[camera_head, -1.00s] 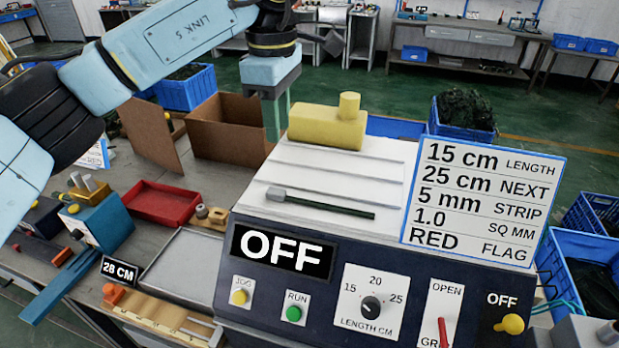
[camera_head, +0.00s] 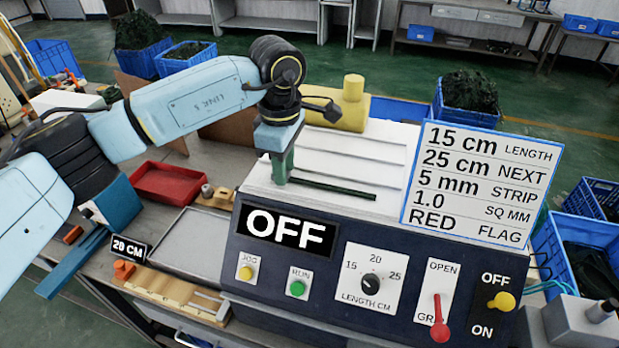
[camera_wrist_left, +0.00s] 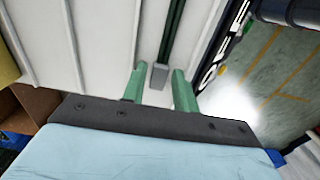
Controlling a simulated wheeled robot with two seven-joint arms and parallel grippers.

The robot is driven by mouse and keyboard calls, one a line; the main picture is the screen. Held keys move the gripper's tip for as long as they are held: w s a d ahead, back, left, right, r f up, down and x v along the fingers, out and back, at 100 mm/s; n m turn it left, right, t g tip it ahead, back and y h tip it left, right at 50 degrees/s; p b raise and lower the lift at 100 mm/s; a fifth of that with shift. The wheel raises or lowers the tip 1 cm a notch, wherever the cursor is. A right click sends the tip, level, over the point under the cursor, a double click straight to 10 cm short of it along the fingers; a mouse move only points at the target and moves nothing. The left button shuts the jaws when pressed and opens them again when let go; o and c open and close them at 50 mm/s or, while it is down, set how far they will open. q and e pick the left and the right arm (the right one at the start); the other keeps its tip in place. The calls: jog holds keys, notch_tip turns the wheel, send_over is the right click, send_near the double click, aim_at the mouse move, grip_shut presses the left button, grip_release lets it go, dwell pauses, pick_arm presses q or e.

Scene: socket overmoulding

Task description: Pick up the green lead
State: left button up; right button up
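The green lead (camera_head: 340,189) is a thin dark green rod lying on the white top of the machine (camera_head: 392,152). In the left wrist view the green lead (camera_wrist_left: 174,30) runs up from a grey block-shaped end (camera_wrist_left: 159,76). My left gripper (camera_head: 279,180) is down at the lead's left end, which it hides in the head view. In the left wrist view the green fingers of my left gripper (camera_wrist_left: 159,88) stand apart, with the grey end between their tips and gaps visible on both sides. My right gripper is not in view.
A yellow block (camera_head: 352,112) sits at the back of the machine. A sign (camera_head: 484,184) stands at its right. The front panel (camera_head: 330,275) carries buttons, a dial and levers. A red tray (camera_head: 168,182) and a grey tray (camera_head: 190,240) lie to the left.

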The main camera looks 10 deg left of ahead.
pick_arm(q)
jog(key=shift+f, duration=0.25)
grip_shut()
jog(key=shift+r, duration=0.1)
